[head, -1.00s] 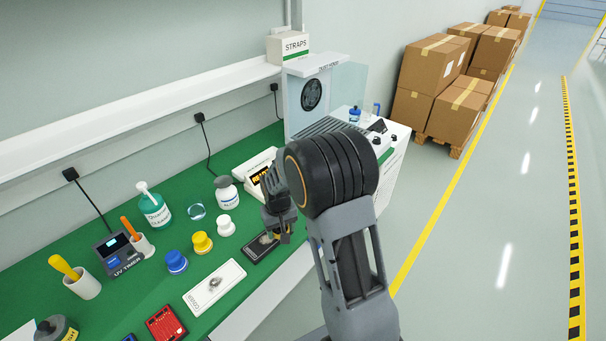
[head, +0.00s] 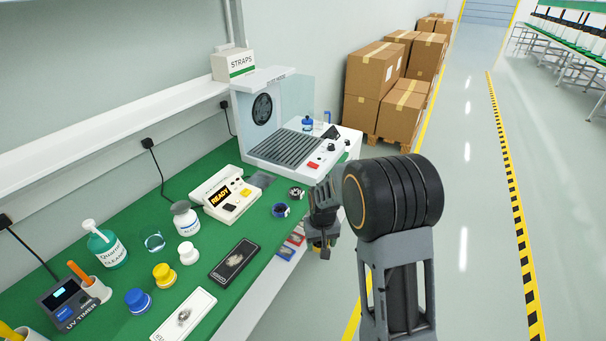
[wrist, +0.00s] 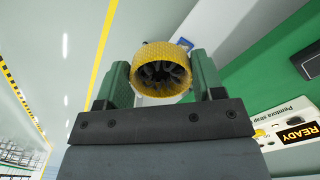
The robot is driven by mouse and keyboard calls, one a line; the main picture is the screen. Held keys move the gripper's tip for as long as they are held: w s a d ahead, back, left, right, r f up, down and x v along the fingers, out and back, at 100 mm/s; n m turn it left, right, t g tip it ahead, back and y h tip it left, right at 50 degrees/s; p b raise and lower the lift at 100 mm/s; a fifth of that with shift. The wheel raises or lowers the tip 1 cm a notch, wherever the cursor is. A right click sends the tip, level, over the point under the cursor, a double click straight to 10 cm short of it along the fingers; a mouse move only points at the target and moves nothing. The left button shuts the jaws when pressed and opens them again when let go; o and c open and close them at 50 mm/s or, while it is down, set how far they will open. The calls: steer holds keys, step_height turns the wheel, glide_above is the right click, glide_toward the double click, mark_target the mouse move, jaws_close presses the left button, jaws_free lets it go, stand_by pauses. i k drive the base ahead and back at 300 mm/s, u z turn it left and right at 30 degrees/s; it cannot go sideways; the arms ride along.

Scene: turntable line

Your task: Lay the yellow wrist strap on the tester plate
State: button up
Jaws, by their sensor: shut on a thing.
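The yellow wrist strap (wrist: 163,68) is a woven ring, held upright between the two green fingers of my gripper (wrist: 163,88) in the wrist view. The white strap tester (head: 224,196) has a lit READY display and stands on the bench to the left of my gripper. A flat grey plate (head: 262,180) lies at its far right end. The tester also shows in the wrist view (wrist: 292,128), apart from the strap.
A blue ring (head: 280,209) and a dark ring (head: 296,192) lie near the bench edge. A black tray (head: 235,262) and a white tray (head: 184,317) lie nearer. Bottles and caps stand left; a white fan unit (head: 285,140) stands behind.

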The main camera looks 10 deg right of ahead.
mark_target(260, 179)
steer(key=z, duration=1.6)
steer(key=i, duration=2.05)
steer(key=u, duration=3.75)
steer(key=i, duration=0.1)
steer(key=z, duration=0.15)
